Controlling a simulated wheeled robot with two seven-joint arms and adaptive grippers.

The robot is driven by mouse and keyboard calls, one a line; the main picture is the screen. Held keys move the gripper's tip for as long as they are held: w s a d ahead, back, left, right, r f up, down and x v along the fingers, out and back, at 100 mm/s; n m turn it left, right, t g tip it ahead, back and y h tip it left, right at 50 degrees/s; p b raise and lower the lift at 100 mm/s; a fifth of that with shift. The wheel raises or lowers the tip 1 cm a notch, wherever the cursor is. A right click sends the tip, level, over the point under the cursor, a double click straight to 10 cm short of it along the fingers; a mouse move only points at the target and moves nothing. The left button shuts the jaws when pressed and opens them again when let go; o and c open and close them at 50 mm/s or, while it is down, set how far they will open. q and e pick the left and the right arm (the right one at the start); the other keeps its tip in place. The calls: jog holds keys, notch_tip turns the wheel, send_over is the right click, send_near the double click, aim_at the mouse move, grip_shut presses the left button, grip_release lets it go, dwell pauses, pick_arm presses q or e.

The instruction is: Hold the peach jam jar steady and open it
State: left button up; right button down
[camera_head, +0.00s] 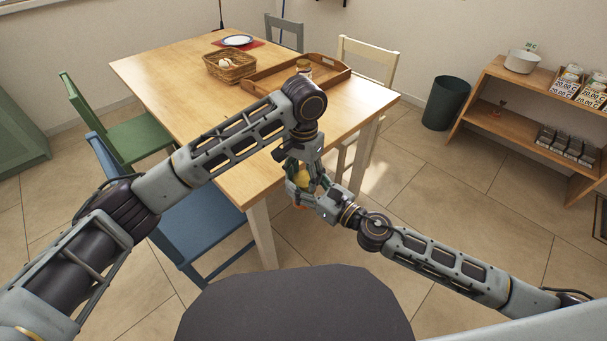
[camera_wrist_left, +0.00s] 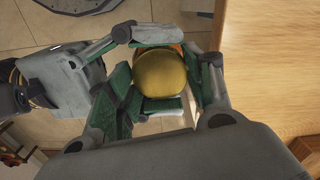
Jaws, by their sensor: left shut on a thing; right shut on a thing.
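The peach jam jar (camera_head: 303,176) is held in the air beside the table's front right corner, with both grippers close around it. Its round yellow lid (camera_wrist_left: 162,73) faces the left wrist camera, and a little orange (camera_wrist_left: 172,46) shows past its edge. My left gripper (camera_head: 298,165) reaches down from above and is shut at the lid end. My right gripper (camera_head: 306,188) comes from the right and is shut on the jar lower down. The fingers hide most of the jar's body. Whether the lid is loose cannot be told.
The wooden table (camera_head: 170,75) holds a tray (camera_head: 262,86) with a small jar (camera_head: 304,67), a basket (camera_head: 232,66) and a plate (camera_head: 237,40). A blue chair (camera_head: 200,225) stands to the left. Shelves (camera_head: 520,125) and a bin (camera_head: 446,102) are at right, with open floor between.

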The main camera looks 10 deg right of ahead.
pick_arm(q)
jog(key=shift+n, duration=0.3)
jog(key=o, duration=1.1)
jog(key=shift+d+r, duration=0.1)
jog(key=shift+r, duration=0.05)
jog(key=shift+r, duration=2.15)
